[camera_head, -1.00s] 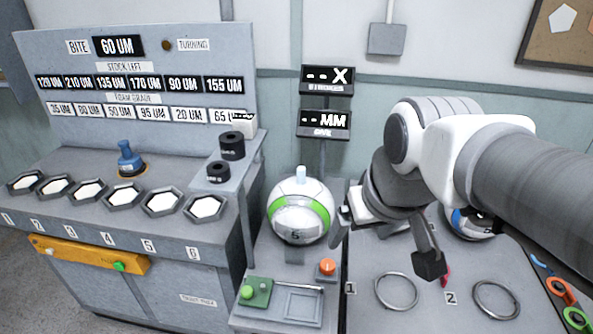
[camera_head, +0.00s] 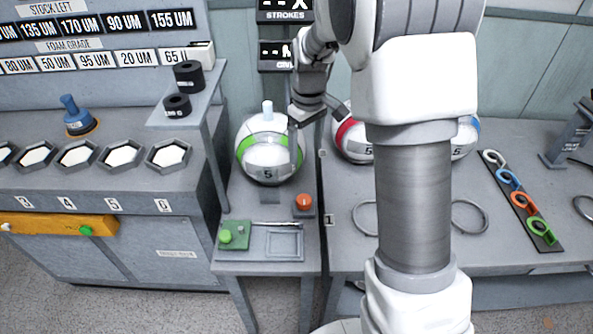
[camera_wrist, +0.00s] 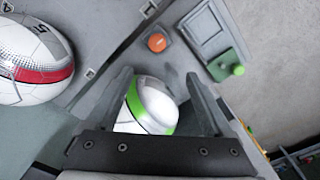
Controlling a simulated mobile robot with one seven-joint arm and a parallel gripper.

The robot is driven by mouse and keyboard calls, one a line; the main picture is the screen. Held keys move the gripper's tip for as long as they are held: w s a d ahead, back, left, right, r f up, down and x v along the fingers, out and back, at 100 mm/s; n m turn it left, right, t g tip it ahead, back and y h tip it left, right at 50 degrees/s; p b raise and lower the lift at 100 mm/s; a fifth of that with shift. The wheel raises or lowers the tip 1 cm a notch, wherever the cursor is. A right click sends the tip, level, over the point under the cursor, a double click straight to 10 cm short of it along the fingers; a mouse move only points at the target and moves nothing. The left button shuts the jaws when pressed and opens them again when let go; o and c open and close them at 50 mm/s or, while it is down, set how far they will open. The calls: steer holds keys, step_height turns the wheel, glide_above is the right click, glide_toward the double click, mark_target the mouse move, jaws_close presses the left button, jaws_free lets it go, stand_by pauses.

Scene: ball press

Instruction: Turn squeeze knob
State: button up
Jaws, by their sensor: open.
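No knob is labelled "squeeze" where I can read it. An orange round knob (camera_head: 304,203) sits on a small grey block at the right of the narrow stand; it also shows in the wrist view (camera_wrist: 157,43). A green knob (camera_head: 226,236) sits on a green plate at the stand's front left, also in the wrist view (camera_wrist: 238,70). A white ball with a green band (camera_head: 262,162) rests behind them, a pale peg on its top. My gripper (camera_wrist: 158,78) is open and empty, its fingers above the green-banded ball in the wrist view. My arm crosses the head view.
A red-banded ball (camera_head: 350,138) stands to the right. A strip of coloured rings (camera_head: 520,199) lies on the right table. The left bench holds a blue-handled tool (camera_head: 77,118) and black rolls (camera_head: 188,75) on a shelf. A shallow tray (camera_head: 284,245) lies beside the green plate.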

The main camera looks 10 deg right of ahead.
mark_target(304, 199)
steer(key=f, duration=0.6)
steer(key=w+f+b, duration=0.1)
steer(key=f, duration=0.6)
steer(key=f+b, duration=0.1)
steer(key=f, duration=0.6)
steer(key=shift+w+d+f, duration=0.1)
steer(key=shift+w+f, duration=0.05)
steer(key=shift+w, duration=0.05)
jaws_close()
